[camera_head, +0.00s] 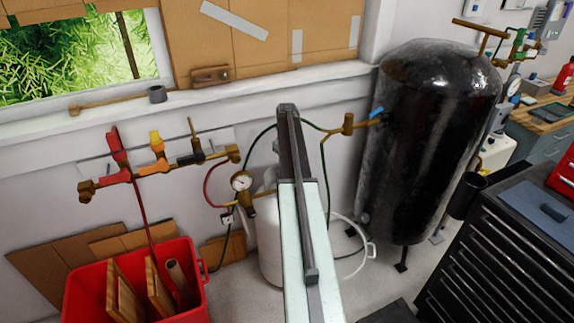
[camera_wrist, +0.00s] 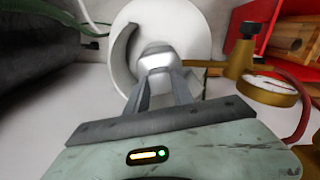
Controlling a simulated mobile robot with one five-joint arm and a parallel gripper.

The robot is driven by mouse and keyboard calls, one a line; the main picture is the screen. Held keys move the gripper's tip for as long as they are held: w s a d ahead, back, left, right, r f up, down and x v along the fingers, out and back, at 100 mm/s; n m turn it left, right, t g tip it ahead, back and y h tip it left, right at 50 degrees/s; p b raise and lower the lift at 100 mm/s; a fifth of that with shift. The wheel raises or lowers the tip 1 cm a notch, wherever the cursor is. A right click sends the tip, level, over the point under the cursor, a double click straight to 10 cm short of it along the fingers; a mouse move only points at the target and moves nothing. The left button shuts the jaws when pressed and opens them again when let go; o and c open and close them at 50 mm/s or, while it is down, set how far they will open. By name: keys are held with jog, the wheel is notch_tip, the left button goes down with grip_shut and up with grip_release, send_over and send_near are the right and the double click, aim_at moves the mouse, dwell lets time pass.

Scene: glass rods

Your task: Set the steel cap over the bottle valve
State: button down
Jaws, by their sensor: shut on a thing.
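My gripper (camera_wrist: 165,90) is shut on the steel cap (camera_wrist: 159,58), a small shiny silver piece between the fingertips in the wrist view. Behind the cap is the white bottle (camera_wrist: 187,22), with a dark curved band on its left side. The cap lines up with the middle of the bottle's top and hides the valve. I cannot tell whether the cap touches the valve. In the head view the white bottle (camera_head: 268,245) stands by the wall, partly behind my arm. My gripper and the cap are hidden there.
A brass regulator with a gauge (camera_wrist: 268,90) sits close on the right in the wrist view; the gauge (camera_head: 241,181) also shows in the head view. A red bin (camera_head: 135,285) with boards stands left, a black tank (camera_head: 425,140) right. Hoses hang near the bottle.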

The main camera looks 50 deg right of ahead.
jog(key=shift+f, duration=0.25)
jog(key=c, duration=1.4)
grip_release()
jog(key=shift+o, duration=0.2)
jog(key=shift+r, duration=0.15)
notch_tip(320, 180, up, 11)
jog(key=p, duration=1)
jog(key=shift+p, duration=0.35)
